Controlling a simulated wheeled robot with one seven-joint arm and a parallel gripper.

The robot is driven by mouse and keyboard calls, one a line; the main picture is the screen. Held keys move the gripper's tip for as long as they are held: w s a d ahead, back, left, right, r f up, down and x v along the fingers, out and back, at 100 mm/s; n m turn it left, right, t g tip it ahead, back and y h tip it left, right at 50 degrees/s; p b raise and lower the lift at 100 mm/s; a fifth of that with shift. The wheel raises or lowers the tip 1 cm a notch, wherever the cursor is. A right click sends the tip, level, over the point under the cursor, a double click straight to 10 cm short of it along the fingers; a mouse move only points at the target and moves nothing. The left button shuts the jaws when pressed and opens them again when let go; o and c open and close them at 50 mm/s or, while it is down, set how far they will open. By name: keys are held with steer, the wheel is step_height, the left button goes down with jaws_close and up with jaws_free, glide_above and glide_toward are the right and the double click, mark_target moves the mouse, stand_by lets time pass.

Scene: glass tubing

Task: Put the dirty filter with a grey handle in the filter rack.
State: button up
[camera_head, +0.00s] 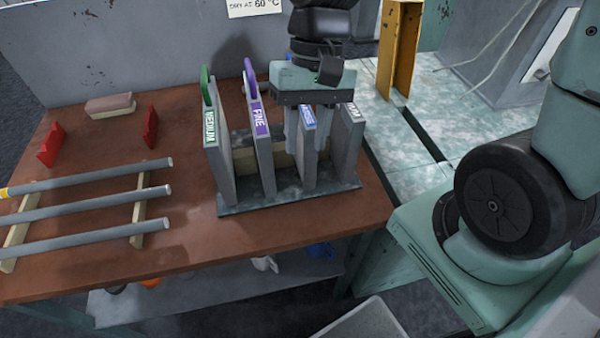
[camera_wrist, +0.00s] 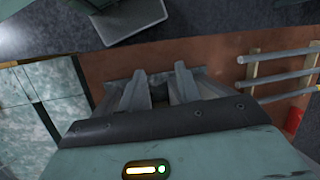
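The filter rack (camera_head: 235,203) stands near the right end of the brown bench, with upright grey panels labelled MEDIUM, FINE, a blue label and one partly hidden label. A green handle (camera_head: 205,85) rises at the MEDIUM panel and a purple handle (camera_head: 250,78) at the FINE panel. My gripper (camera_head: 307,138) points down over the rack's right half, one finger on each side of the blue-labelled panel. Its fingers are apart in the wrist view (camera_wrist: 161,88), with nothing clearly held between them. I cannot make out a grey handle; my gripper hides part of the rack.
Grey tubes (camera_head: 100,205) lie on pale supports at the bench's left. Two red holders (camera_head: 150,127) and a small block (camera_head: 110,105) sit behind them. A yellow upright piece (camera_head: 400,48) stands on the marbled surface to the right. The bench's front strip is clear.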

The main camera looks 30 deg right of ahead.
steer(key=s+a+r+n+t+h, duration=0.1)
steer(key=s+a+n+t+h, duration=0.1)
steer(key=s+a+n, duration=0.3)
steer(key=s+n, duration=0.2)
steer(key=n, duration=0.2)
steer(key=shift+s+a+r+n+t, duration=0.15)
steer(key=shift+s+a+n+t, duration=0.15)
